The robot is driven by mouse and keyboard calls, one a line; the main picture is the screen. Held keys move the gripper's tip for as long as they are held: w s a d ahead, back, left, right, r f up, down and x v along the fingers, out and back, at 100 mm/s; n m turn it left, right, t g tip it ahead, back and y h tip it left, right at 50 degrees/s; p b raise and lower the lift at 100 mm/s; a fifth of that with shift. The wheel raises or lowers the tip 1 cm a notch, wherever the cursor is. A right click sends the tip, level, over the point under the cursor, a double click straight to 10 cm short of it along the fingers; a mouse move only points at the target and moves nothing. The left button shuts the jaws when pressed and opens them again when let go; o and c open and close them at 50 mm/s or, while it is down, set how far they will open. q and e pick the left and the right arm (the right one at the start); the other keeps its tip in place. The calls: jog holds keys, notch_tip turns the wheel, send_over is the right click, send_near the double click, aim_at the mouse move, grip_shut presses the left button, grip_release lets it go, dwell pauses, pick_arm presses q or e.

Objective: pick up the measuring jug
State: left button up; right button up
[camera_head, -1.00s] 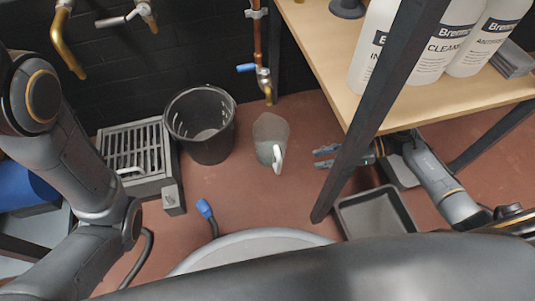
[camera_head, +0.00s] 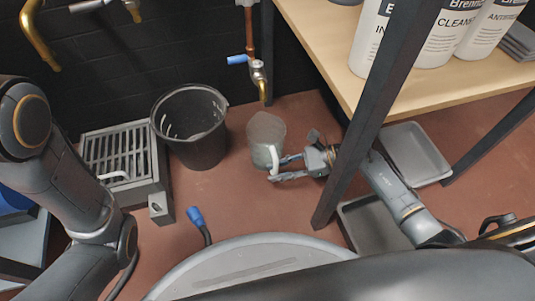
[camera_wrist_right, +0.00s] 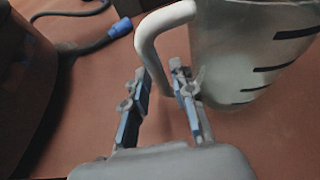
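The measuring jug (camera_head: 264,134) is a translucent grey jug with a white handle, standing on the red-brown floor under the brass tap. In the right wrist view the jug (camera_wrist_right: 248,50) shows dark graduation marks. My right gripper (camera_head: 276,168) is at the handle, with its fingers apart. In the wrist view the handle (camera_wrist_right: 150,45) reaches down to the gap between the blue-padded fingertips of the right gripper (camera_wrist_right: 158,85). Firm contact with the handle cannot be made out. My left arm is at the left, its gripper out of view.
A black bucket (camera_head: 193,138) stands left of the jug, beside a grated drain box (camera_head: 115,155). A table leg (camera_head: 375,115) crosses in front of my right forearm. Grey trays (camera_head: 416,150) lie right. A blue-ended hose (camera_head: 197,218) lies on the floor.

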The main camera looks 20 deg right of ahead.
jog(key=shift+w+a+f, duration=0.1)
jog(key=shift+a+f, duration=0.1)
jog(key=shift+a, duration=0.25)
grip_shut()
jog(key=shift+r, duration=0.3)
